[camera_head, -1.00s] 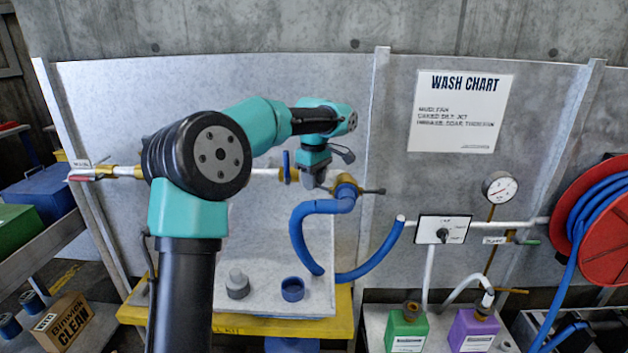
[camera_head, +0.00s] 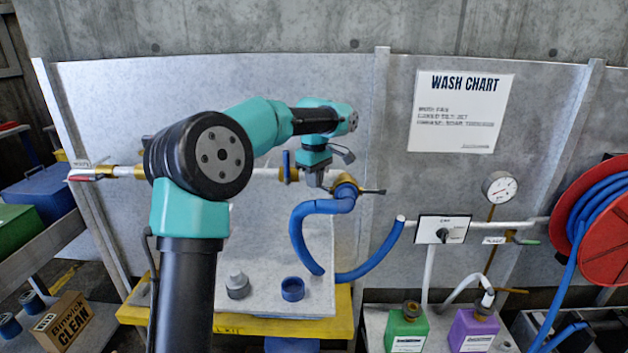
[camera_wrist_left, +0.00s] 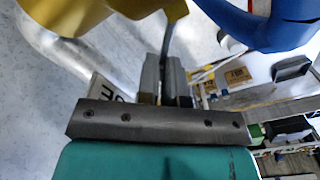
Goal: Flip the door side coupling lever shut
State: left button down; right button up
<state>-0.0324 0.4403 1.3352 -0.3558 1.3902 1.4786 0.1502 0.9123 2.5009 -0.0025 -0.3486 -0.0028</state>
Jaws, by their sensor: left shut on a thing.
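The brass coupling (camera_head: 346,181) sits on the wall pipe at the top end of a blue hose (camera_head: 325,207). One dark lever (camera_head: 372,191) sticks out to its right. My left gripper (camera_head: 314,180) is just left of the coupling, pointing down. In the left wrist view its fingers (camera_wrist_left: 164,88) are closed around a thin dark lever (camera_wrist_left: 168,45), which runs up toward the yellow brass body (camera_wrist_left: 130,12). The gripped part is mostly hidden by my gripper in the head view. I cannot tell which side of the coupling it belongs to. My right gripper is not in view.
A blue valve handle (camera_head: 286,166) stands on the pipe close left of my gripper. A grey cap (camera_head: 238,287) and a blue ring (camera_head: 292,289) are on the ledge below. A gauge (camera_head: 501,187) and a red hose reel (camera_head: 597,222) are at the right.

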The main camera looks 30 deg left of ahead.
pick_arm(q)
jog(key=shift+w+d+m, duration=0.25)
jog(key=shift+w+m, duration=0.35)
jog(key=shift+m, duration=0.7)
jog(key=shift+w+d+m, duration=0.25)
jog(key=shift+w+m, duration=0.3)
jog(key=shift+m, duration=0.75)
jog(key=c, duration=1.3)
grip_release()
jog(key=shift+o, duration=0.2)
